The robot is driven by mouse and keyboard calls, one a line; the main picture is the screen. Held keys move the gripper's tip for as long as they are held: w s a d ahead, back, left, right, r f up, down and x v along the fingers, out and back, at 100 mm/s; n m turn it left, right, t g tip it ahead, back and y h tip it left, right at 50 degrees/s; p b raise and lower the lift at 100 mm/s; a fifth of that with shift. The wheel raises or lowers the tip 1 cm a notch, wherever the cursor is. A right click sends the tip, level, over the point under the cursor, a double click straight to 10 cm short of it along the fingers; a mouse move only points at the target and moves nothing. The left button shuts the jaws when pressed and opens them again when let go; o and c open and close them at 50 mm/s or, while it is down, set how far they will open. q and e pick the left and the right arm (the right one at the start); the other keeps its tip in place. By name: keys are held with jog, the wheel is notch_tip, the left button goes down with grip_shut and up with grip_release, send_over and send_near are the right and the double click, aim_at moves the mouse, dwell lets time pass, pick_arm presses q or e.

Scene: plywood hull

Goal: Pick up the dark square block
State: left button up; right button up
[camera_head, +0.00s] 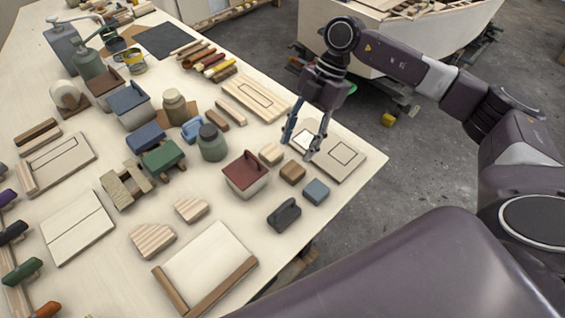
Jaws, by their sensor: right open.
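Three small square blocks lie in a row near the table's right edge: a pale wood block (271,154), a darker brown block (292,172) and a blue-grey block (316,191). The brown one is the darkest of the wooden ones; which the task means by dark is not certain. My right gripper (298,147) is open and empty, pointing down just behind the blocks, in front of a pale board (345,165) with square outlines. Its fingers partly cover that board. My left gripper is not in view.
A dark object with a raised handle (284,214) lies in front of the blocks. A red-lidded box (245,174) stands to their left, with a green jar (212,143) behind it. The table's right edge is close by. A pale panel (208,262) lies at the front.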

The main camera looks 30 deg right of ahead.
aim_at(293, 169)
jog(key=shift+s+d+f+h, duration=0.25)
jog(key=shift+s+f+h, duration=0.05)
jog(key=shift+f, duration=0.25)
jog(key=p+x, duration=0.3)
jog(key=x, duration=0.3)
jog(key=shift+s+a, duration=0.15)
jog(key=shift+a, duration=0.05)
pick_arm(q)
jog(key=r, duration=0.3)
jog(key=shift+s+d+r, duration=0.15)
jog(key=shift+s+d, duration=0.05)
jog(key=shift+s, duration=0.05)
pick_arm(e)
jog(key=shift+f, duration=0.25)
jog(key=c, duration=0.8)
jog(key=shift+r, duration=0.1)
